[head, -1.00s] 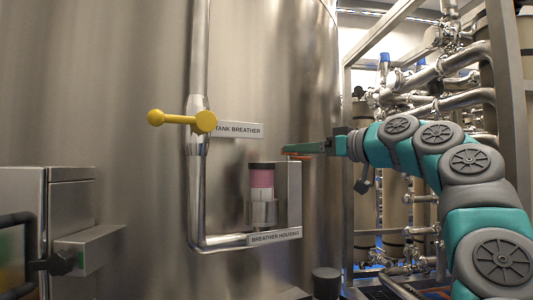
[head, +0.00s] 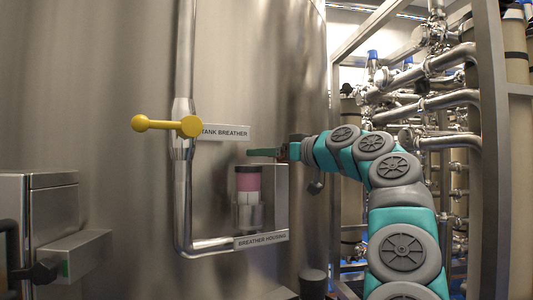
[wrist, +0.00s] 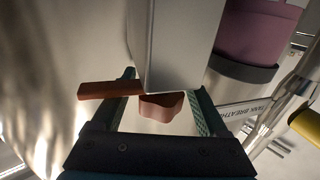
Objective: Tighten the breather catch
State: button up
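The breather housing is a steel bracket (head: 274,190) on the tank, holding a pink and white cartridge (head: 248,182) with a dark top. In the wrist view, the bracket's grey box (wrist: 182,45) and the purple cartridge (wrist: 262,30) are close. An orange-brown knob-like piece (wrist: 162,106), seemingly the catch, lies between my fingers by the box's edge. An orange-brown bar (wrist: 110,90) crosses at the left finger; whether the two are joined is hidden. My gripper (head: 262,153) is at the bracket's top. In the wrist view its teal fingers (wrist: 166,92) are apart; I cannot tell whether they touch the knob.
A steel pipe (head: 184,205) with a yellow valve handle (head: 168,125) runs left of the housing. Signs read "TANK BREATHER" (head: 223,132) and "BREATHER HOUSING" (head: 261,240). A steel cabinet (head: 55,225) stands at left. A frame with piping (head: 440,100) is at right.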

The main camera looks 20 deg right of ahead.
grip_shut()
dwell(0.4)
jog(key=shift+f+h+b, duration=0.1)
jog(key=shift+h+b, duration=0.2)
jog(key=shift+b, duration=0.1)
